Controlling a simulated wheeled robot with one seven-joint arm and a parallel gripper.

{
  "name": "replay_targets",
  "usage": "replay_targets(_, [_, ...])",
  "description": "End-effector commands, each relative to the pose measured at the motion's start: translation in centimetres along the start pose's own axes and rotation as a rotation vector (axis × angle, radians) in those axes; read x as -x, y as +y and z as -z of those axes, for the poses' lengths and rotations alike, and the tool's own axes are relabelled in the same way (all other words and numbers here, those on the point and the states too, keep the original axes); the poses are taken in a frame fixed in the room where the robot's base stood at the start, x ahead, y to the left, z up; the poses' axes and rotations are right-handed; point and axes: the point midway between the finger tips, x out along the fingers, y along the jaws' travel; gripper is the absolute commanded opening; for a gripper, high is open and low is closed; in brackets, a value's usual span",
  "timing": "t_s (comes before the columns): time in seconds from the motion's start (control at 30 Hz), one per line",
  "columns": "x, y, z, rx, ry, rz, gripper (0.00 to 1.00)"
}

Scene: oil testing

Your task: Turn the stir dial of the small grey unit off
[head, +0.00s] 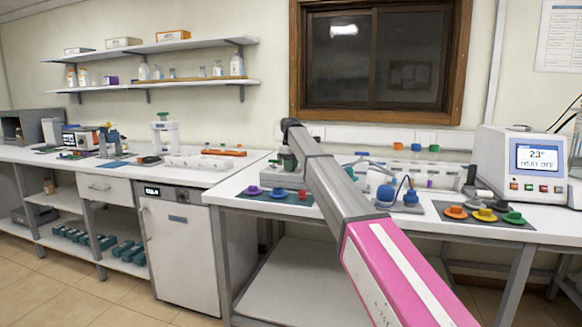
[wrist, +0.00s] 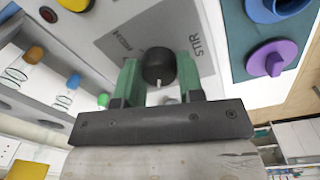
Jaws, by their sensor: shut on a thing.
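The small grey unit (wrist: 203,22) fills the upper middle of the wrist view, and its panel carries the printed word STIR. The black stir dial (wrist: 159,62) stands on that panel with a pale pointer mark facing the bottom of the picture. My gripper (wrist: 160,74) has its two green fingers on either side of the dial, shut on it. In the head view the unit (head: 262,182) stands on the white bench. My gripper (head: 287,160) is at its top there, and the dial cannot be made out.
A teal mat with purple (head: 253,190) and blue (head: 278,193) pieces lies in front of the unit. Orange (wrist: 35,55), blue (wrist: 73,80) and green-capped vials stand beside it. Right of my arm are a blue device (head: 411,197) and a white display instrument (head: 515,160).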

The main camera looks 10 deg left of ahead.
Motion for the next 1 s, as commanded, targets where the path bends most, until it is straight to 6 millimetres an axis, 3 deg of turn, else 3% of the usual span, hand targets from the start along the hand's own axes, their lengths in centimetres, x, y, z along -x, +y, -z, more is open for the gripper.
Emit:
replay_targets(0.17, [0.1, 0.0, 0.0, 0.001, 0.0, -0.001, 0.11])
replay_targets(0.2, [0.1, 0.0, 0.0, 0.001, 0.0, -0.001, 0.42])
replay_targets(0.27, [0.1, 0.0, 0.0, 0.001, 0.0, -0.001, 0.6])
replay_targets(0.67, [0.4, 0.0, 0.0, -0.001, 0.0, 0.0, 0.6])
replay_targets(0.87, [2.3, 0.1, 0.1, -0.001, 0.001, -0.001, 0.6])
replay_targets(1.0, [4.8, 0.1, 0.1, -0.001, 0.001, -0.002, 0.6])
